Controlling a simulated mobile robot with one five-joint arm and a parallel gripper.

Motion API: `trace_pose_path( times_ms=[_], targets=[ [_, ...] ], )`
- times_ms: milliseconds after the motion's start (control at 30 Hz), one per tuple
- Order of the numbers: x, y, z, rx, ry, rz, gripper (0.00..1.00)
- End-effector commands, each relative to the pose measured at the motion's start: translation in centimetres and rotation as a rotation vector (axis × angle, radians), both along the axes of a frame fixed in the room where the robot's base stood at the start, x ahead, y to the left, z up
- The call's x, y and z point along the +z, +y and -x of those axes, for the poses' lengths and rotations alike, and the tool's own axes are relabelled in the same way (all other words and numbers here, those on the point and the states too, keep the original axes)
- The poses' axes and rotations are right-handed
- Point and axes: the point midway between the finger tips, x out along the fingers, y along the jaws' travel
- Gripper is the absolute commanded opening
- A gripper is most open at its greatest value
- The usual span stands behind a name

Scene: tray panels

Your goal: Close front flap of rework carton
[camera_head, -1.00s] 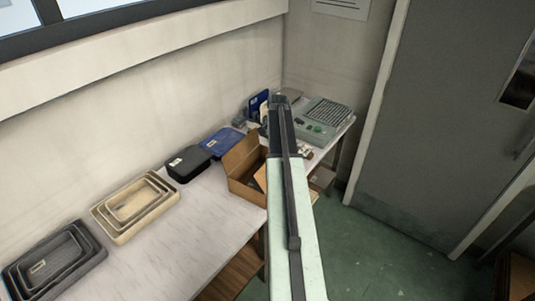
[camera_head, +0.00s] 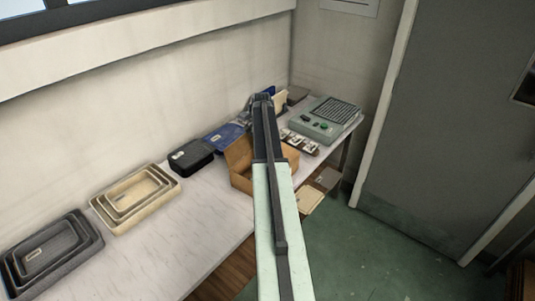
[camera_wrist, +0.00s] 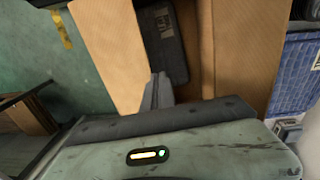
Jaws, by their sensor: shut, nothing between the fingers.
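The rework carton (camera_head: 240,162) is a brown open-topped cardboard box on the bench, partly hidden behind my arm in the head view. In the wrist view, one cardboard flap (camera_wrist: 108,45) stands open on the left, with green floor beyond it. I take this as the front flap. Another cardboard panel (camera_wrist: 250,45) lies on the right. A dark item with a pale label (camera_wrist: 165,40) is inside the carton, between them. My gripper (camera_wrist: 157,88) is shut and empty, its tips at the inner side of the left flap; I cannot tell whether they touch it.
Beige nested trays (camera_head: 136,197), grey trays (camera_head: 52,255) and a black case (camera_head: 191,155) line the bench to the left. A blue bin (camera_head: 224,136) is behind the carton. A green-grey device (camera_head: 325,120) stands beyond it on the right. The floor (camera_head: 365,250) is clear on the right.

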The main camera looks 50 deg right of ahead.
Motion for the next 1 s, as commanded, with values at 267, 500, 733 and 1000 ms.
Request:
trace_pose_path(
  times_ms=[267,500,733,1000],
  targets=[
    [-1.9,0.0,-0.6,0.000,0.000,0.000,0.00],
    [-2.4,0.0,-0.8,-0.001,0.000,0.000,0.00],
    [-2.4,0.0,-0.8,-0.001,0.000,0.000,0.00],
    [-2.4,0.0,-0.8,-0.002,0.000,0.000,0.00]
  ],
)
